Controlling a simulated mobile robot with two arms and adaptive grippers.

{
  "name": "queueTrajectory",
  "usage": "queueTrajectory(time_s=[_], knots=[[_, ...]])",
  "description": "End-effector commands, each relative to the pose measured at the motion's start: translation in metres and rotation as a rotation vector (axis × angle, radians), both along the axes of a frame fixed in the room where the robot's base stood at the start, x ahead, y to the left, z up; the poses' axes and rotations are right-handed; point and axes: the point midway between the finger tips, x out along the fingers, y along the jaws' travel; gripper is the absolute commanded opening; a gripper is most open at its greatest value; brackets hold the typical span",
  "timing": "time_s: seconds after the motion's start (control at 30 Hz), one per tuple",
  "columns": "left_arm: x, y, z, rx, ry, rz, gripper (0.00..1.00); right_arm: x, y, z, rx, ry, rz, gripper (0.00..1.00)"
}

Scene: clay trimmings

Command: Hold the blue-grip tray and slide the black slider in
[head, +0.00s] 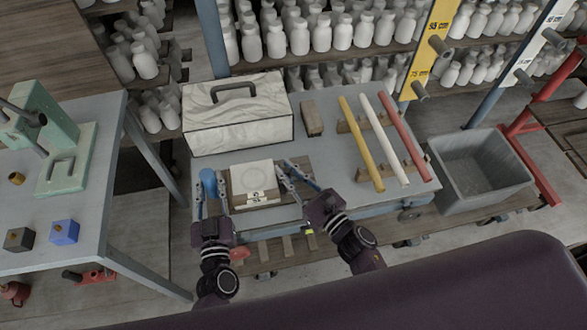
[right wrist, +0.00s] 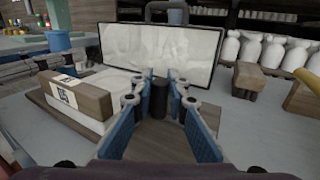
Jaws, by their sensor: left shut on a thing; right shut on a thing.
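A wooden tray (head: 268,205) with a pale slab (head: 250,178) and small numbered labels lies on the grey-blue table. Its upright blue grip (head: 208,182) stands at its left end and also shows in the right wrist view (right wrist: 58,42). My left gripper (head: 208,193) is shut on the blue grip. My right gripper (head: 291,177) is at the tray's right end. In the right wrist view its blue-padded fingers are around the black grip (right wrist: 158,98) of the slider, shut on it. A wooden part (right wrist: 153,140) shows below that grip. How far the slider is in cannot be told.
A marbled box (head: 237,125) with a dark handle stands behind the tray. A wooden block (head: 312,118) and a rack with yellow, white and red rods (head: 371,142) stand to the right. A grey bin (head: 480,165) is beside the table.

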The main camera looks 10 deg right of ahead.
Motion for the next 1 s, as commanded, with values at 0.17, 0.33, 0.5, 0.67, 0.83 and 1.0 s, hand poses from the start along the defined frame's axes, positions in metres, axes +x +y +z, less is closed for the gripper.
queueTrajectory(time_s=[0.17,0.33,0.5,0.67,0.83,1.0], knots=[[-0.002,-0.001,-0.007,0.003,0.014,-0.006,0.00,0.000,0.001,0.000,0.000,0.000,0.003,0.25],[-0.002,-0.001,-0.007,0.002,0.015,-0.006,0.00,0.000,0.000,-0.001,0.000,0.000,0.002,0.32],[-0.002,-0.001,-0.007,0.002,0.015,-0.005,0.00,-0.001,0.000,-0.001,0.000,0.000,0.001,0.32],[-0.002,-0.001,-0.007,0.002,0.015,-0.005,0.00,-0.012,-0.006,-0.001,-0.001,0.002,-0.001,0.32],[-0.002,-0.001,-0.007,0.002,0.015,-0.005,0.00,-0.042,-0.021,-0.002,-0.001,0.003,0.000,0.32],[-0.002,-0.001,-0.007,0.002,0.015,-0.005,0.00,-0.075,-0.037,-0.002,-0.001,0.003,0.000,0.32]])
